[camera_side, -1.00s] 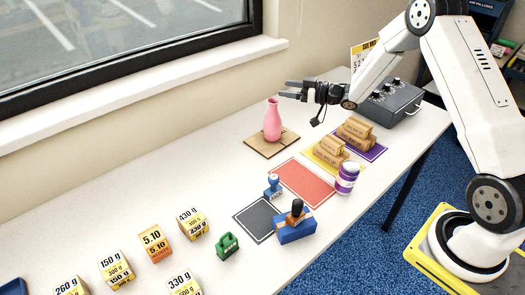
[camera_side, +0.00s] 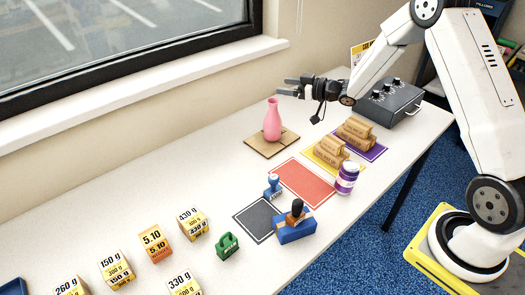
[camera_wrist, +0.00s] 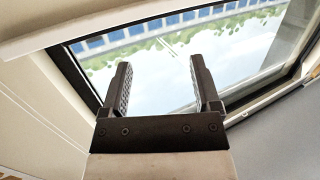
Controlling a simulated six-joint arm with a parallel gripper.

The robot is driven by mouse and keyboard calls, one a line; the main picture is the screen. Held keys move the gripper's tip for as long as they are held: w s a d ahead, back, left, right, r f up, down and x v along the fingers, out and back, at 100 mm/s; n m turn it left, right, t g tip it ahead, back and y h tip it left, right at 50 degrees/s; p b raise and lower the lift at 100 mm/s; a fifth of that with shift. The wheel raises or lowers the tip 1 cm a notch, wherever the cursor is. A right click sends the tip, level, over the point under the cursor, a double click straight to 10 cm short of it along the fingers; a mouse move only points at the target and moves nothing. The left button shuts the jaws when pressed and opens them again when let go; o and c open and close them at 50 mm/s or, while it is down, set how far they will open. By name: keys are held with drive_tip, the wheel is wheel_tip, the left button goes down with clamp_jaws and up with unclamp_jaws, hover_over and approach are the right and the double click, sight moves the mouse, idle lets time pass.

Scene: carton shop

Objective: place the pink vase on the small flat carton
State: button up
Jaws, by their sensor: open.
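The pink vase (camera_side: 272,122) stands upright on the small flat carton (camera_side: 262,148), a brown board lying on the white table near the window. My gripper (camera_side: 286,86) is open and empty, above the vase and slightly to its right, apart from it. In the wrist view my gripper (camera_wrist: 160,85) shows its two fingers spread with nothing between them, facing the window. The vase and carton are out of the wrist view.
A red mat (camera_side: 303,184), a dark mat (camera_side: 256,220), a purple-and-white jar (camera_side: 347,178) and brown cartons (camera_side: 330,149) lie nearby. A blue stamp (camera_side: 273,186) stands between the mats. A grey control box (camera_side: 390,101) is behind.

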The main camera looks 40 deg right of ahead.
drive_tip(key=s+a+f+m+g+h, duration=0.1)
drive_tip(key=s+a+g+h, duration=0.1)
drive_tip(key=s, duration=0.7)
drive_tip(key=s+a+f+m+g+h, duration=0.1)
drive_tip(key=s+a+g, duration=0.4)
drive_tip(key=s, duration=0.5)
drive_tip(key=s+a+m+g+h, duration=0.3)
drive_tip(key=s+a+g, duration=0.1)
drive_tip(key=s, duration=0.5)
drive_tip(key=shift+s+f+g+h, duration=0.35)
drive_tip(key=shift+f+g+h, duration=0.05)
drive_tip(key=shift+g, duration=0.4)
